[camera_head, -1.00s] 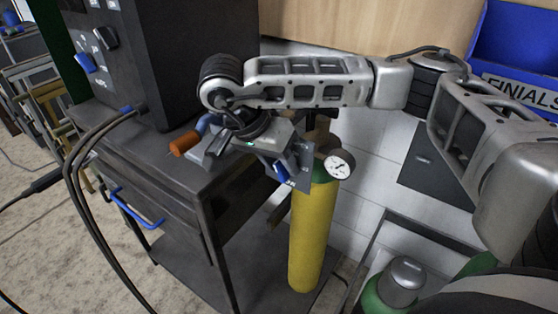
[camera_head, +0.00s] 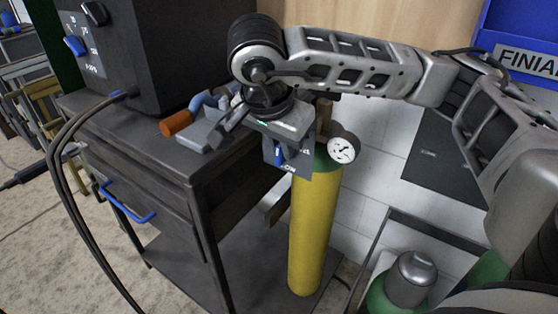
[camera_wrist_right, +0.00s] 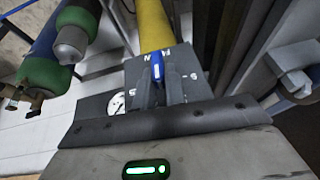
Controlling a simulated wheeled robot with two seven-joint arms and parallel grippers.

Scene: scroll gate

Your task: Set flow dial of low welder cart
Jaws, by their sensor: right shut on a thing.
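The low welder cart (camera_head: 150,150) is a dark cart with a yellow gas cylinder (camera_head: 312,230) at its right side. At the cylinder's top is a dark panel (camera_head: 298,165) with white marks and a blue flow dial (camera_head: 280,156). A round white gauge (camera_head: 341,149) sits just right of it. My right gripper (camera_head: 275,142) reaches the panel from above. In the right wrist view the blue dial (camera_wrist_right: 156,68) shows between the fingers of my gripper (camera_wrist_right: 160,86), which is shut on it. The fingers hide part of the dial and its marks. My left gripper is out of view.
A black welder box (camera_head: 185,50) with knobs stands on the cart. A torch with an orange end (camera_head: 176,123) lies on the cart top. Dark cables (camera_head: 65,165) hang at the left. Green cylinders (camera_head: 395,290) stand at the lower right, a blue bin (camera_head: 520,40) at the upper right.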

